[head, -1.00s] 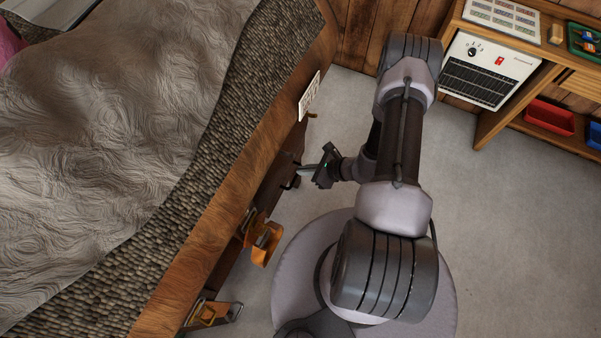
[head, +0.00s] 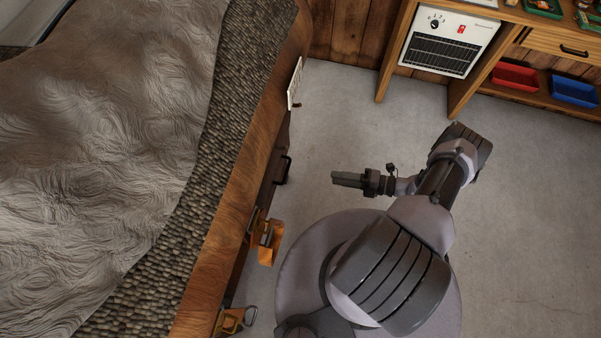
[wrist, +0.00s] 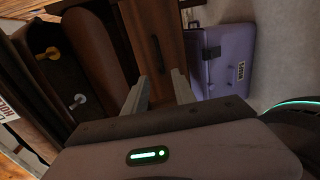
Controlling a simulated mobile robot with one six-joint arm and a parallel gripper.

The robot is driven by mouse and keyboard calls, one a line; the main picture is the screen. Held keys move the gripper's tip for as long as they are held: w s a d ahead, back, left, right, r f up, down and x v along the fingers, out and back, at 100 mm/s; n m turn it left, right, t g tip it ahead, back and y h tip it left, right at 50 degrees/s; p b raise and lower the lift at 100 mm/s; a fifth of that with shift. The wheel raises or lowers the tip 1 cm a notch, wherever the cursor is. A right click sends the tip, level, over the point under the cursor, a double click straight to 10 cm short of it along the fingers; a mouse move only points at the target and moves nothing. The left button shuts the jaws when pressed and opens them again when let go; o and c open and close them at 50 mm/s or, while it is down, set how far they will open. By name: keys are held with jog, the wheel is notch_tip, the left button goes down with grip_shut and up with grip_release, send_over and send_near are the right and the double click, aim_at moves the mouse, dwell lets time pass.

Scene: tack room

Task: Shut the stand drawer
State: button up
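The stand (head: 225,225) has a wooden edge and a grey cover on top, at the left of the head view. Low on its side is a brown drawer front (head: 272,165) with a dark handle (head: 284,170). What appears to be the same wooden front stands ahead in the wrist view, with a dark vertical handle (wrist: 157,50). How far the drawer is out, I cannot tell. My gripper (head: 336,179) is apart from it, to its right, pointing at it. In the wrist view my gripper (wrist: 160,84) has its two fingers spread with nothing between them.
A purple case (wrist: 222,60) stands right of the wooden front. Metal hooks (wrist: 78,101) show at left. Orange-brown brackets (head: 267,245) stick out from the stand's side. A bench with a heater (head: 448,42) stands at the back right. Grey floor is clear between.

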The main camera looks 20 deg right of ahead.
jog(key=b+x, duration=0.3)
jog(key=x, duration=1.4)
jog(key=shift+w+a, duration=0.1)
jog(key=shift+a, duration=0.05)
grip_shut()
dwell(0.4)
